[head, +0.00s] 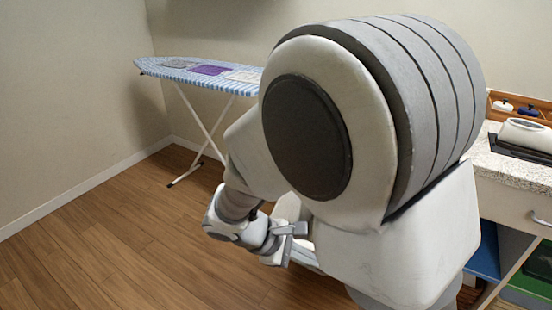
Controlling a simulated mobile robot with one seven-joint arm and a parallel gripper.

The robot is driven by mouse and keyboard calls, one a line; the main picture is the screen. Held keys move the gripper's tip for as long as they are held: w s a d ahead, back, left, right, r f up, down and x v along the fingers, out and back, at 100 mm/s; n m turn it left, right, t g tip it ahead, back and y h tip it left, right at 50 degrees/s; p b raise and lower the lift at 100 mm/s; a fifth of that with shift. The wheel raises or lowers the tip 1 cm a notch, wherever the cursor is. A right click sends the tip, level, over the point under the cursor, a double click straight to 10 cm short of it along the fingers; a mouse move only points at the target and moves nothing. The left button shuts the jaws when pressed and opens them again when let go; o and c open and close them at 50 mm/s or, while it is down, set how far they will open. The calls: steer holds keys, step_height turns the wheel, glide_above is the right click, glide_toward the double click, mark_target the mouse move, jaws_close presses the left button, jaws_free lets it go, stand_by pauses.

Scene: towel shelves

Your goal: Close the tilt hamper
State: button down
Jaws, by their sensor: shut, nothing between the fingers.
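I cannot make out the tilt hamper in the head view. My own arm fills the middle of the picture and hides what is behind it. My gripper (290,229) shows small, low in the middle, partly covered by my arm links. It is shut and empty, with bare wooden floor visible to its left. I see nothing that it touches.
An ironing board (157,66) with several folded cloths stands by the back wall. A speckled counter (492,166) with a drawer front (520,206) is at right, with blue (486,252) and green (535,272) items below. The wooden floor (110,240) at left is clear.

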steer(key=a+f+n+t+p, duration=0.4)
steer(key=a+f+n+t, duration=0.1)
steer(key=a+n, duration=0.3)
steer(key=a+f+n+t+p, duration=0.3)
steer(key=a+f+n+t, duration=0.25)
steer(key=a+n, duration=0.25)
steer(key=w+r+b+x, duration=0.1)
steer(key=r+x, duration=0.2)
steer(key=x, duration=1)
steer(key=shift+r+y, duration=0.2)
steer(key=shift+y, duration=0.1)
steer(key=shift+w, duration=0.2)
